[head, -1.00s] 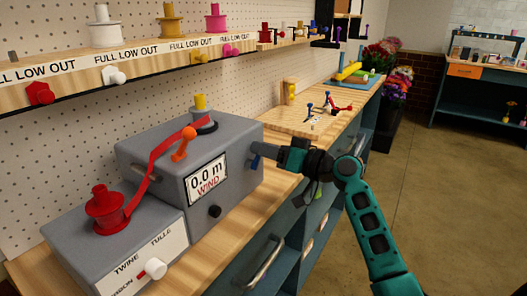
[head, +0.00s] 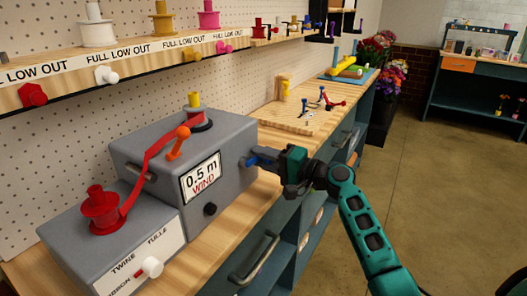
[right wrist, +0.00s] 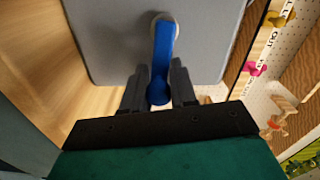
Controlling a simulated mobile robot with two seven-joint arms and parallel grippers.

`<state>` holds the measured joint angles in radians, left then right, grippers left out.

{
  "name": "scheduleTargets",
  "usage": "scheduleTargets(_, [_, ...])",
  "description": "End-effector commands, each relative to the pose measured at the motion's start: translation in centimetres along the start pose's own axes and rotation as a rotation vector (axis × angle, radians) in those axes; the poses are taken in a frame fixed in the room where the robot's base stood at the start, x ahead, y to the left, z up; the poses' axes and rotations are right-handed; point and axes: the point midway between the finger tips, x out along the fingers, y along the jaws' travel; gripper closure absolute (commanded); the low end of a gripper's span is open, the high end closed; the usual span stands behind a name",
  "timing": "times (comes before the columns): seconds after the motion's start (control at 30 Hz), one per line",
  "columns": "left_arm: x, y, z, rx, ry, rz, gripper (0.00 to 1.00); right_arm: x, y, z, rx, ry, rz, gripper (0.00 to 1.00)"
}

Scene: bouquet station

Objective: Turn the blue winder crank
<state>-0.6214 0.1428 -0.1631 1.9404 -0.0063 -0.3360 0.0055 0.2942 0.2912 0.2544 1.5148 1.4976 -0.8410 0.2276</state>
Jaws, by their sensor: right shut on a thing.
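The grey winder box (head: 150,150) stands on the wooden bench, and its display (head: 201,178) reads 0.5 m WIND. The blue crank (right wrist: 162,52) is on the box's right-hand side, with its arm running from a pale hub to a knob. My right gripper (head: 254,160) is shut on the crank's knob end, and the right wrist view shows one finger on each side of it (right wrist: 159,90). In the head view the fingers partly hide the crank. A red ribbon (head: 150,170) runs from a red spool (head: 100,208) up to the top of the box. My left gripper is not in view.
An orange lever (head: 178,142) and a black knob (head: 210,209) are on the box. A lower grey box (head: 70,245) with a white knob (head: 152,266) stands in front. A wooden board (head: 300,118) with small tools lies farther along the bench. A shelf of spools runs above.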

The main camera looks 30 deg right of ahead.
Motion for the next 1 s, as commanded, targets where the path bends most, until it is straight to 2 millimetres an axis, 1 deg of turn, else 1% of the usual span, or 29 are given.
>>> scheduleTargets(0.03, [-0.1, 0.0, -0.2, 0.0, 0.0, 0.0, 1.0, -0.1, 0.8, 0.2, 0.038, -0.004, 0.016, 1.0])
scheduleTargets(0.2, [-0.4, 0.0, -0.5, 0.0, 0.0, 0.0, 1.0, -0.1, 1.3, 0.6, 0.155, -0.006, 0.017, 1.0])
scheduleTargets(0.4, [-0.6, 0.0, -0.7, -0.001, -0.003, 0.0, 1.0, -0.1, 1.7, 0.9, 0.247, -0.009, 0.017, 1.0])
scheduleTargets(0.6, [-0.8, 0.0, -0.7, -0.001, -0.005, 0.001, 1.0, -0.1, 1.9, 1.1, 0.292, -0.011, 0.018, 1.0])
scheduleTargets(1.0, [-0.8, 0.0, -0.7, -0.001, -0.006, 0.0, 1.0, 0.0, 2.0, 1.2, 0.304, -0.012, 0.018, 1.0])
